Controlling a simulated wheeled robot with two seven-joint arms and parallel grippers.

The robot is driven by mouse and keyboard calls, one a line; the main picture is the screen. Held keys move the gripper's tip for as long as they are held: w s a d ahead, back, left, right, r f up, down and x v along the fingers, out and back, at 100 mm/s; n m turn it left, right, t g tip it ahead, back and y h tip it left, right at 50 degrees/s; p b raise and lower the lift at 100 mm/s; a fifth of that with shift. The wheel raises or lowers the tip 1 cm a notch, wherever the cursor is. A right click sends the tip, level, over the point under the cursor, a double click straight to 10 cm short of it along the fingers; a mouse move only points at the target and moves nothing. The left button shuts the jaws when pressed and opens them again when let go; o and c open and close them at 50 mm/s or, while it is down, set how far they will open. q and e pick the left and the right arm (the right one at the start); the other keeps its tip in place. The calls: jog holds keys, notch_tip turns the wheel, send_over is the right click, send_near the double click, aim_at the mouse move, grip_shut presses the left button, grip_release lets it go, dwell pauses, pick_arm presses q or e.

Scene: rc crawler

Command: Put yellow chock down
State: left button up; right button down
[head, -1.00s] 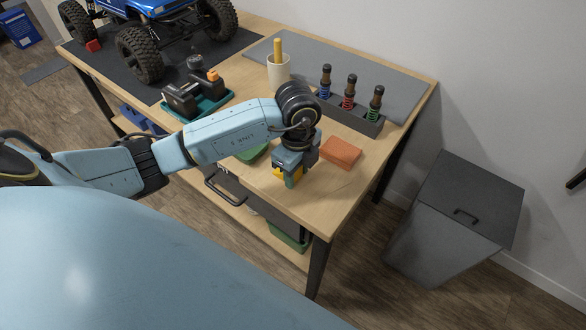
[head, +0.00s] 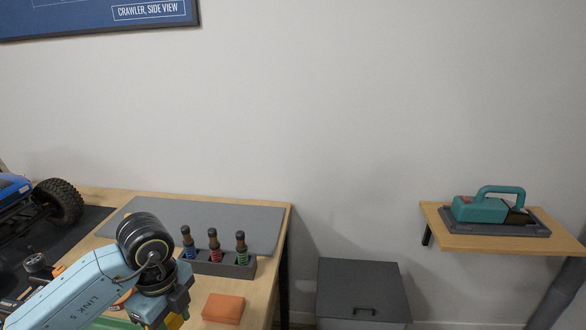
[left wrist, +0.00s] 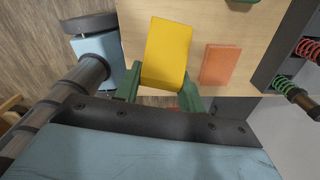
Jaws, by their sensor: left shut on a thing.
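The yellow chock (left wrist: 166,54) is between the fingers of my left gripper (left wrist: 163,90) in the left wrist view, and the gripper is shut on it. Wooden workbench top (left wrist: 215,28) shows behind the chock; I cannot tell whether the chock touches it. In the head view my left gripper (head: 165,318) is at the bottom edge, over the bench's near right part. Only a sliver of yellow shows there, mostly hidden by the gripper. My right gripper is not in view.
An orange block (head: 223,308) lies on the bench just right of the gripper. A dark rack (head: 232,268) with three coloured-spring shocks stands behind it. The blue crawler (head: 18,205) is at far left. A grey bin (head: 362,290) and a wall shelf (head: 478,243) holding a teal tool (head: 482,208) are right.

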pick_arm(q)
jog(key=m, duration=0.3)
jog(key=shift+w+d+r+m, duration=0.2)
jog(key=shift+r+m, duration=0.1)
jog(key=shift+m, duration=0.1)
notch_tip(320, 180, up, 5)
jog(key=w+d+n, duration=0.1)
jog(key=d+n, duration=0.1)
jog(key=n, duration=2.3)
jog(key=shift+d, duration=0.4)
